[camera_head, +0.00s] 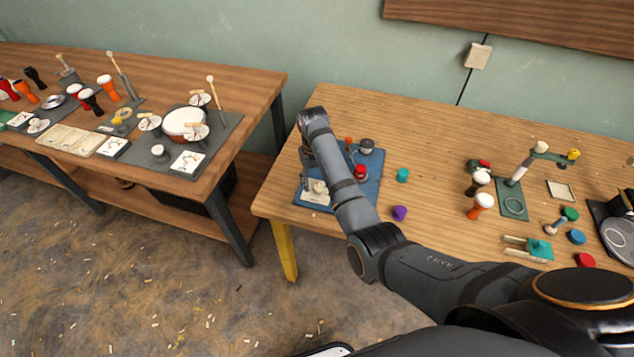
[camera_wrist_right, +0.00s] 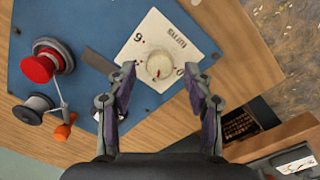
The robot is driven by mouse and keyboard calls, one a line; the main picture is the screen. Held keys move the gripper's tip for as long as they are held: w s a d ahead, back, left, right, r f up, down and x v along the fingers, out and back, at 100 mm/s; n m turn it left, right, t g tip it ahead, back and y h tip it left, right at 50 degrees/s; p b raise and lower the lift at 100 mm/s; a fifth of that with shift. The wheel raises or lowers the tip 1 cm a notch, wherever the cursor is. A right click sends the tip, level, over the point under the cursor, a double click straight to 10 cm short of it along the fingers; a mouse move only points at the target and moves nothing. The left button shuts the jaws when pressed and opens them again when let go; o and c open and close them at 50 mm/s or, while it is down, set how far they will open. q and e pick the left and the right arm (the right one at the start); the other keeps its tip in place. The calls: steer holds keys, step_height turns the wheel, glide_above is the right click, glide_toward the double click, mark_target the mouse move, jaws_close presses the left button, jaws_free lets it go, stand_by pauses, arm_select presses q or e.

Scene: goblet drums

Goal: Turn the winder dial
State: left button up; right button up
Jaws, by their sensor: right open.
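The winder dial, a small cream round knob (camera_wrist_right: 159,65), sits on a white card (camera_wrist_right: 143,43) marked "6", "0" and "turns". The card lies on a blue board (camera_wrist_right: 85,20). In the head view the dial (camera_head: 319,187) shows at the board's front, just left of my arm. My right gripper (camera_wrist_right: 159,72) is open and empty, its two fingertips either side of the dial in the right wrist view. I cannot tell whether they touch it. In the head view my arm mostly hides this gripper. My left gripper is not in view.
On the board are a red knob (camera_wrist_right: 38,68), a dark spool (camera_wrist_right: 34,108) and an orange-handled crank (camera_wrist_right: 63,131). A teal piece (camera_head: 402,175) and a purple piece (camera_head: 400,213) lie right of the board. The table's left edge is close by; a drum table (camera_head: 262,85) stands beyond a gap.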

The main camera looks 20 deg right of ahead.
steer(key=shift+f, duration=0.65)
jaws_close()
